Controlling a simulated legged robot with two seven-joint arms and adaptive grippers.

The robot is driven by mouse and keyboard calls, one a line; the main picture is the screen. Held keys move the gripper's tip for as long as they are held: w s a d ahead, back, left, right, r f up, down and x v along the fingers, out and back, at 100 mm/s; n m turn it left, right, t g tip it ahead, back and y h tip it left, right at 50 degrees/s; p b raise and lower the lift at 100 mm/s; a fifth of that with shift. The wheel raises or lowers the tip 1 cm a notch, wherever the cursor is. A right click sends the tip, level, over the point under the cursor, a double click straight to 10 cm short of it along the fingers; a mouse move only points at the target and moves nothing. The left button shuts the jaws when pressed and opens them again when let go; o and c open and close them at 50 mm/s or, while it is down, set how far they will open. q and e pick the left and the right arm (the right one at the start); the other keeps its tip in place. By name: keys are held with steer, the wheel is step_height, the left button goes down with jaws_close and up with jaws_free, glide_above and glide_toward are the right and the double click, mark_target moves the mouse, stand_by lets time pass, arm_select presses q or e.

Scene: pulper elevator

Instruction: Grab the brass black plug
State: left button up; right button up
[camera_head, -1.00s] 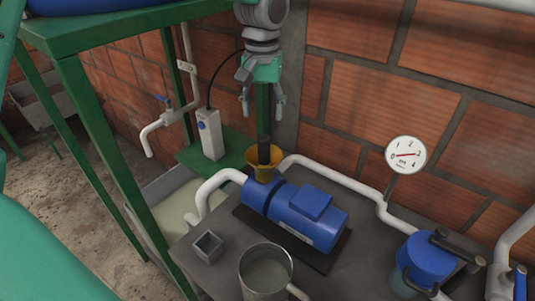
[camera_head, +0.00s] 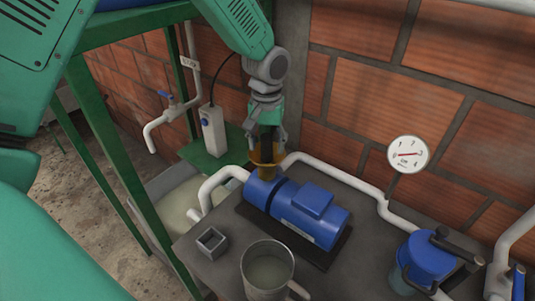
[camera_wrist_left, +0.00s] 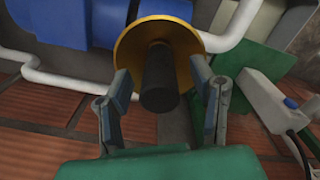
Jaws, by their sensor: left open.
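The plug has a black cylindrical handle and a brass, funnel-like flange (camera_head: 255,155) and stands upright at the left end of the blue pump in the head view. My left gripper (camera_head: 266,146) is around it from above, hiding much of the handle. In the left wrist view the black handle (camera_wrist_left: 160,80) is between the two open fingers of my left gripper (camera_wrist_left: 163,105), with gaps on both sides. The brass flange (camera_wrist_left: 188,38) lies beyond the fingertips. My right gripper is not in view.
The blue pump (camera_head: 310,208) sits on a grey table with a metal mug (camera_head: 268,272) and small square cup (camera_head: 211,241) in front. White pipes (camera_head: 345,178) run behind. A grey switch box (camera_head: 213,130) stands left of the plug. A brick wall and pressure gauge (camera_head: 408,154) are behind.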

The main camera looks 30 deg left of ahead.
arm_select(q)
jaws_close()
steer(key=shift+r, duration=0.15)
